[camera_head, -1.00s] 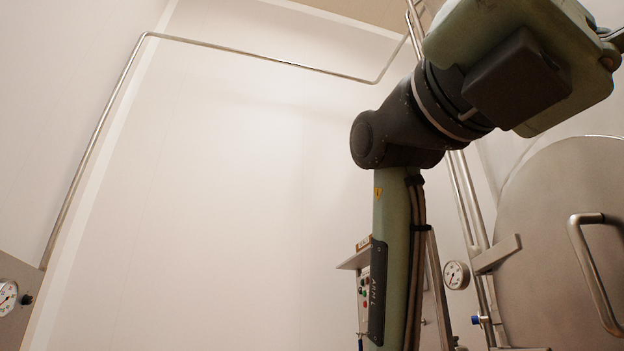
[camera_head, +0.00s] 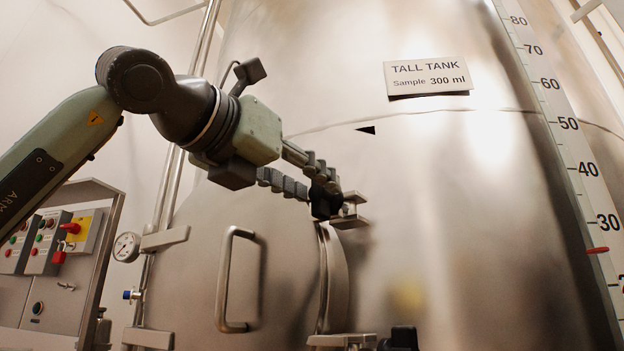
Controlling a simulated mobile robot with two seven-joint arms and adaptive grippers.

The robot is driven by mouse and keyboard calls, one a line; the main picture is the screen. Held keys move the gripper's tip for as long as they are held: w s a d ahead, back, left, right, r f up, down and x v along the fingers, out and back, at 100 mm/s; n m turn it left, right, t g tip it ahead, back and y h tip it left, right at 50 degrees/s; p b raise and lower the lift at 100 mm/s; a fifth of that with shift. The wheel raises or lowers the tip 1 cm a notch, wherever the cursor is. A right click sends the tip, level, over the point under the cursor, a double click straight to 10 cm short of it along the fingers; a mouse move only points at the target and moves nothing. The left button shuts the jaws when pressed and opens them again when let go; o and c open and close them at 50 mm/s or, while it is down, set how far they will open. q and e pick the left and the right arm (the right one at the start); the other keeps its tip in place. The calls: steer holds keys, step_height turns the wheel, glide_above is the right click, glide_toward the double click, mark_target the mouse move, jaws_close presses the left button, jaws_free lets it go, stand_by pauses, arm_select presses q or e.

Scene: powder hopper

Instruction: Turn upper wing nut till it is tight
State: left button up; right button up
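My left gripper (camera_head: 320,188) comes in from the left, its two segmented fingers reaching right to the upper clamp bracket (camera_head: 350,221) on the hatch's right edge. The fingertips converge at a dark piece beside this bracket, where the upper wing nut sits. The fingertips and the nut blend together, so I cannot tell whether the fingers are closed on it. The round steel hatch (camera_head: 190,260) lies flat-faced below the gripper. A lower clamp bracket (camera_head: 335,341) shows at the bottom edge, with a dark knob-like part (camera_head: 402,338) to its right. My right gripper is not in view.
The tall steel tank (camera_head: 450,190) fills the right side, with a level scale (camera_head: 570,130) and label plate (camera_head: 428,76). The hatch has a bar handle (camera_head: 226,280). Pipes, a pressure gauge (camera_head: 126,247) and a control panel (camera_head: 60,240) stand at the left.

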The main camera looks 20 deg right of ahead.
arm_select(q)
steer(key=shift+w+d, duration=0.4)
steer(key=shift+d, duration=0.1)
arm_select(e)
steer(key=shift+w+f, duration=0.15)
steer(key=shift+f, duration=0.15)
arm_select(q)
jaws_close()
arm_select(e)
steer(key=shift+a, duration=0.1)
